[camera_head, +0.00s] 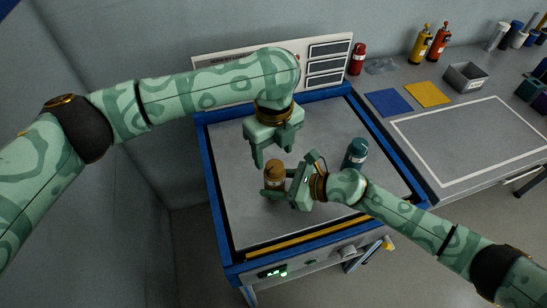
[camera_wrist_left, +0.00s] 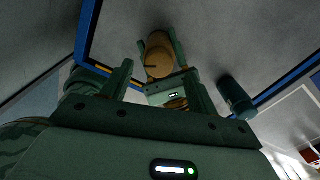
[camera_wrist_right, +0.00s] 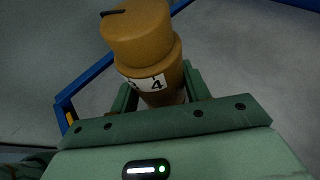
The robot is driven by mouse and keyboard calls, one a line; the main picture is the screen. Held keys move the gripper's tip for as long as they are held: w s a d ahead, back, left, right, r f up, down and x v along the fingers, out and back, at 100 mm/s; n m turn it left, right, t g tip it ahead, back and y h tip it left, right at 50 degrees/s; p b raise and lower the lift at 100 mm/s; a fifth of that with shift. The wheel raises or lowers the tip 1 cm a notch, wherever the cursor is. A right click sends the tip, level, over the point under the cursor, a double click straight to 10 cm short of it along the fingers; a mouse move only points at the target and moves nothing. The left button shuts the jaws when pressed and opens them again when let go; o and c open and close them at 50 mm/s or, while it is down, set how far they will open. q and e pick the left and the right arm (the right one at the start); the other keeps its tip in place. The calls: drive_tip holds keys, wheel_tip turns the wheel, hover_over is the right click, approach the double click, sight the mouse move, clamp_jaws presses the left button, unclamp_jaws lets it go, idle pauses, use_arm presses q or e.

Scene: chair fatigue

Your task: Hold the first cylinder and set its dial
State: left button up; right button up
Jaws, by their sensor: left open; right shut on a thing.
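An orange-brown cylinder (camera_head: 274,174) stands upright on the grey, blue-edged table (camera_head: 240,215). Its upper part is a dial cap with a dark mark on top, and a white band with numbers, a 4 among them, shows in the right wrist view (camera_wrist_right: 150,82). My right gripper (camera_head: 280,192) is shut on the cylinder's lower body from the right. My left gripper (camera_head: 270,158) is open, pointing down just above and behind the cylinder. In the left wrist view the cylinder's top (camera_wrist_left: 159,62) lies beyond the open fingers. A teal cylinder (camera_head: 356,153) stands to the right on the same table.
A white board with panels (camera_head: 325,60) stands behind the table. A red cylinder (camera_head: 357,58) is at the back.

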sight(273, 163)
drive_tip(key=shift+f, duration=0.1)
drive_tip(key=o, duration=1.3)
use_arm(q)
wheel_tip(273, 163, up, 8)
drive_tip(key=shift+r, duration=0.1)
